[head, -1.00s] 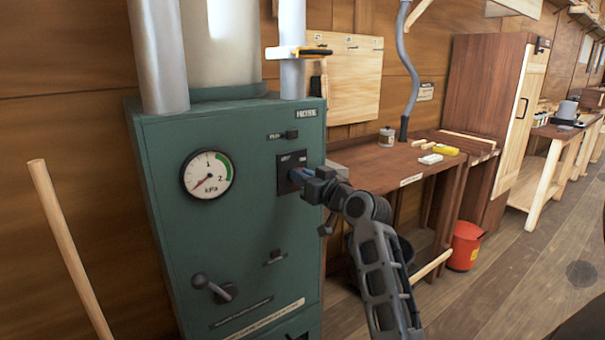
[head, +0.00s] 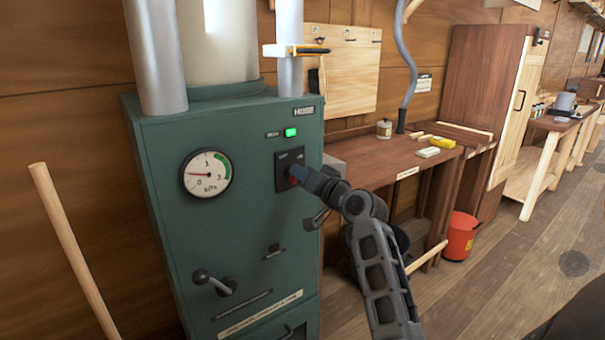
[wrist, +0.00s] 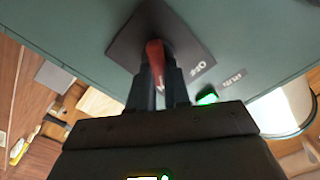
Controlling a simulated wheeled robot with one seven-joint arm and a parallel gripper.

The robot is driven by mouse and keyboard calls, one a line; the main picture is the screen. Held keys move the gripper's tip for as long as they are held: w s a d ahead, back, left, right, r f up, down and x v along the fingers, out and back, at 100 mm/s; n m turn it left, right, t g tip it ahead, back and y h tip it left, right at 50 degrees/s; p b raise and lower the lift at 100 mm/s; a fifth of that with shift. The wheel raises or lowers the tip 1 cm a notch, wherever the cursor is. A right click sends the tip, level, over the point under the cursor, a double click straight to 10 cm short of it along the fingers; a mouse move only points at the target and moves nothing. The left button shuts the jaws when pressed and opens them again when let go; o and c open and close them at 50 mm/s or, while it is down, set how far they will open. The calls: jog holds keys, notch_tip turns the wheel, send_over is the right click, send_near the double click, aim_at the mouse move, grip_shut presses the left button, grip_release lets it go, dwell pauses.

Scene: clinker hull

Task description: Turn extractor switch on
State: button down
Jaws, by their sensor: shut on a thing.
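The extractor switch is a red handle (wrist: 155,55) on a dark square plate (head: 283,165) on the front of the green cabinet (head: 165,250). My gripper (head: 298,174) is at the plate, its fingers on either side of the red handle. In the wrist view my gripper (wrist: 159,80) is shut on the handle, and the word OFF shows on the plate to the right of it. A green lamp (head: 291,132) above the plate is lit. The gauge (head: 207,173) needle points left, above zero. Most of the handle is hidden by my gripper in the head view.
A lever (head: 212,282) sticks out low on the cabinet front. A wooden bench (head: 375,158) stands close to the right of the cabinet, with a red bucket (head: 461,236) on the floor beyond. A wooden pole (head: 70,240) leans at the left. Floor is clear at the right.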

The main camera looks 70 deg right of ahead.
dwell(0.3)
jog(key=c, duration=1.1)
grip_release()
jog(key=shift+b+v, duration=0.6)
jog(key=shift+v, duration=3.3)
